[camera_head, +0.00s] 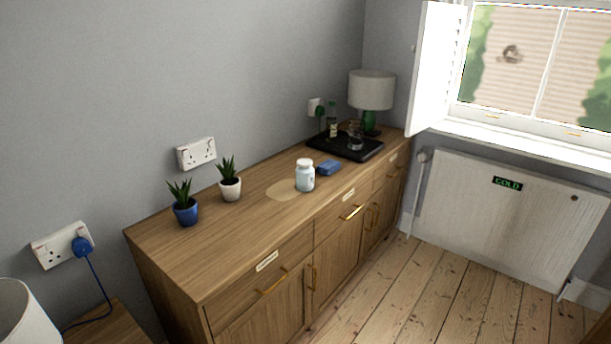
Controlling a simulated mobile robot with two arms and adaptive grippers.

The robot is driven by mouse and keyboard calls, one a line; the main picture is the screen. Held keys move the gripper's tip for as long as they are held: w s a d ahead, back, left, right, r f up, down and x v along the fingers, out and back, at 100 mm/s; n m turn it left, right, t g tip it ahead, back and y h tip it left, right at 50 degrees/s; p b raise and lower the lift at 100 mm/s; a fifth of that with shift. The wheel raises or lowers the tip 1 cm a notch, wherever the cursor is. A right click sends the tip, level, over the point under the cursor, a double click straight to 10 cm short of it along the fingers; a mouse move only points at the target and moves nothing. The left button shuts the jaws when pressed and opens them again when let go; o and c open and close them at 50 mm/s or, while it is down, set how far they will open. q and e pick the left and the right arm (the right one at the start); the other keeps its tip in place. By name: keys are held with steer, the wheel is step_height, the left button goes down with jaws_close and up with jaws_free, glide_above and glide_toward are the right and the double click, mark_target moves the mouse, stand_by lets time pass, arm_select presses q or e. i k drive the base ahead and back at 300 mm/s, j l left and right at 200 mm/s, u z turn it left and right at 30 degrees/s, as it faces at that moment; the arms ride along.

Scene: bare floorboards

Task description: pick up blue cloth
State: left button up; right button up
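The cloth's top and front side show. Neither of my grippers is in the view.
A pale round patch (283,191) marks the sideboard top left of the jar. Two potted plants, blue (186,212) and white (230,189), stand further left. A black tray (345,146) with bottle and glass and a lamp (371,91) stand behind. Floorboards in front are clear.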

mark_target(330, 166)
steer(key=i+l+u, duration=0.2)
steer(key=i, duration=0.3)
steer(key=i+l+u, duration=0.2)
steer(key=i, duration=0.25)
steer(key=l, duration=0.1)
